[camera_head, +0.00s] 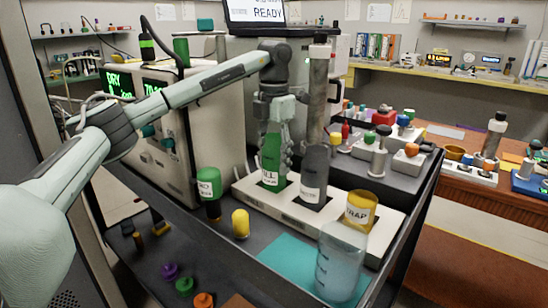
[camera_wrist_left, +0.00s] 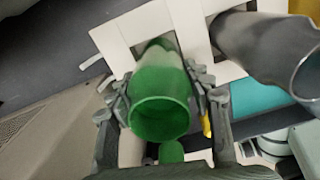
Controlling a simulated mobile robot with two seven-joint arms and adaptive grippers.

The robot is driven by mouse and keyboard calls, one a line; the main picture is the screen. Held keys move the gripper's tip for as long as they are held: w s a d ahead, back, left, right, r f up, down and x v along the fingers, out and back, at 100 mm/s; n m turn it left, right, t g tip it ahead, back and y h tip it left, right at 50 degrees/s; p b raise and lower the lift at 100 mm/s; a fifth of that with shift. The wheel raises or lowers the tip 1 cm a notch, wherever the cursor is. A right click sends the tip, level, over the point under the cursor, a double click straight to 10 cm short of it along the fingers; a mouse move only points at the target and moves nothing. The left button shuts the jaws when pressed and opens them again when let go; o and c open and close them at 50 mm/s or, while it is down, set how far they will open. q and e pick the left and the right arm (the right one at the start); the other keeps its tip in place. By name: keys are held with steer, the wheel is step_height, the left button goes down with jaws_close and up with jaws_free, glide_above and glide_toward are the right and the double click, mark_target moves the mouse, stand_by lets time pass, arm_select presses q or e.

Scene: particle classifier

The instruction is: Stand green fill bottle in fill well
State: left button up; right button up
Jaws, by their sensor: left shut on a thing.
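The green fill bottle (camera_head: 269,172), with a white label, stands about upright at the left well of the white rack (camera_head: 242,195). My left gripper (camera_head: 277,150) comes down from above and is shut on it. In the left wrist view the bottle (camera_wrist_left: 160,98) sits between the two fingers (camera_wrist_left: 160,88), its open green mouth facing the camera. Its far end reaches the square opening of the white rack (camera_wrist_left: 122,38). Whether it rests on the well floor is hidden. My right gripper is not in view.
A grey labelled bottle (camera_head: 314,172) stands in the neighbouring well, close to the gripper. A yellow trap jar (camera_head: 360,208) and a clear blue-tinted jar (camera_head: 341,265) are at the right. A green-capped bottle (camera_head: 208,185) and a yellow piece (camera_head: 240,223) stand in front.

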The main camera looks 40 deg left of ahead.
arm_select(q)
steer(key=o, duration=1.4)
steer(key=shift+o, duration=0.2)
steer(key=shift+r, duration=0.1)
step_height(320, 180, up, 12)
steer(key=shift+r, duration=0.1)
